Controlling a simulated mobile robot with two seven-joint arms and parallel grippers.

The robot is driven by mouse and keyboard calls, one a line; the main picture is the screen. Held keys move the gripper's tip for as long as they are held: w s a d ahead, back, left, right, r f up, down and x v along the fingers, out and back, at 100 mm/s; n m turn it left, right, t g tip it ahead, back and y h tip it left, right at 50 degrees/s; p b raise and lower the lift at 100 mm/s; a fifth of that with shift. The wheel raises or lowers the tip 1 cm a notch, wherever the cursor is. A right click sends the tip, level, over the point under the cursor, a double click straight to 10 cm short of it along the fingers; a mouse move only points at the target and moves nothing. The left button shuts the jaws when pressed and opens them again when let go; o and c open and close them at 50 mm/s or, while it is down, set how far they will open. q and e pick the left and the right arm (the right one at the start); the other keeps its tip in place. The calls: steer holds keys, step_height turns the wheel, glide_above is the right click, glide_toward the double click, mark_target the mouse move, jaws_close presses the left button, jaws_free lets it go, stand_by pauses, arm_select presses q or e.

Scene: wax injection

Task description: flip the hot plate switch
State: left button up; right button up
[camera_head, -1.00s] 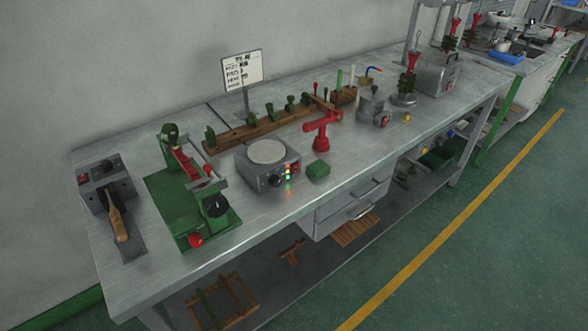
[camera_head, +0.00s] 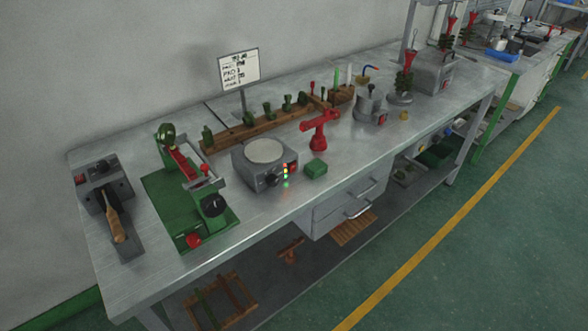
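The hot plate (camera_head: 258,172) is a grey box with a pale round top (camera_head: 265,151), standing near the front edge at the middle of the metal bench. Its front face has a dark knob (camera_head: 271,180), a column of small lit lights (camera_head: 286,175) in red, yellow and green, and a red switch (camera_head: 293,167) to their right. The switch is too small to tell its position. Neither of my grippers is in view.
A green-based device (camera_head: 190,205) stands left of the hot plate. A small green block (camera_head: 316,168) and a red stand (camera_head: 320,130) are close on its right. A wooden rack (camera_head: 250,130) is behind. Drawers (camera_head: 345,203) hang under the bench, with green floor (camera_head: 430,280) in front.

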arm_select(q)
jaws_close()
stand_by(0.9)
